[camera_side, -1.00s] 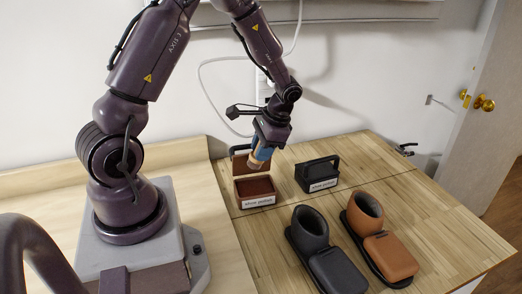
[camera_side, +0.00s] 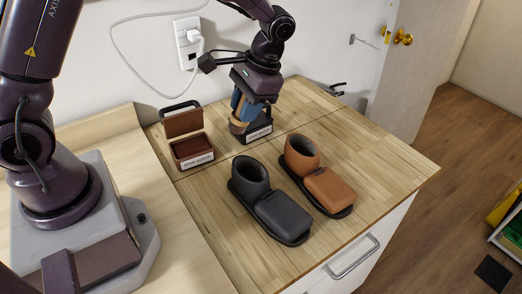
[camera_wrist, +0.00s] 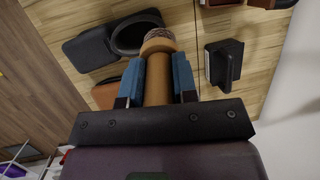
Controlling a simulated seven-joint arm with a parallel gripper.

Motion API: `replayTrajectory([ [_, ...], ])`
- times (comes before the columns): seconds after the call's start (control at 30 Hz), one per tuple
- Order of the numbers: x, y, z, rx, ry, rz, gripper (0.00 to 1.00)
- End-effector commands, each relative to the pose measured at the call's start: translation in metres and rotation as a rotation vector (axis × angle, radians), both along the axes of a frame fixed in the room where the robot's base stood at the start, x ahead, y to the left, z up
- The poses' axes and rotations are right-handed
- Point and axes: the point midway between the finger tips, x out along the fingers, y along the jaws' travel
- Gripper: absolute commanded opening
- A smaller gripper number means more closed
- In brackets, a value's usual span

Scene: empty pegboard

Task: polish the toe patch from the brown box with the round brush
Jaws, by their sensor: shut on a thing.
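My gripper (camera_side: 242,107) is shut on the wooden handle of the round brush (camera_side: 237,127), with blue fingers on either side. In the wrist view the brush (camera_wrist: 158,47) points away from my gripper (camera_wrist: 159,80), its tan bristle head clear of the fingers. The brown box (camera_side: 193,159) stands open to the left of my gripper, its lid (camera_side: 184,122) raised and dark brown polish inside. A brown shoe form (camera_side: 330,190) and a black shoe form (camera_side: 283,216) lie in front, each with a padded toe. I cannot tell whether the bristles carry polish.
A black box (camera_side: 260,134) with a handle stands behind the brush, partly hidden by it; it also shows in the wrist view (camera_wrist: 228,64). The wall with a socket (camera_side: 187,40) is behind. Bare tabletop lies in front of the brown box.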

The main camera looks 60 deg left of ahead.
Motion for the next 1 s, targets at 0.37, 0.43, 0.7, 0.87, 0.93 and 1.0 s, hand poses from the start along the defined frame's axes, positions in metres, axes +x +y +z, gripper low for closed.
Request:
replayTrajectory([
  [0.37,0.044,-0.076,-0.026,-0.075,-0.110,-0.117,0.03],
  [0.43,0.063,-0.100,-0.030,-0.089,-0.130,-0.120,0.03],
  [0.7,0.121,-0.171,-0.026,-0.129,-0.207,-0.052,0.03],
  [0.87,0.140,-0.182,-0.012,-0.146,-0.247,0.007,0.03],
  [0.93,0.142,-0.183,-0.008,-0.157,-0.272,0.034,0.03],
  [1.0,0.142,-0.183,-0.009,-0.164,-0.288,0.041,0.03],
])
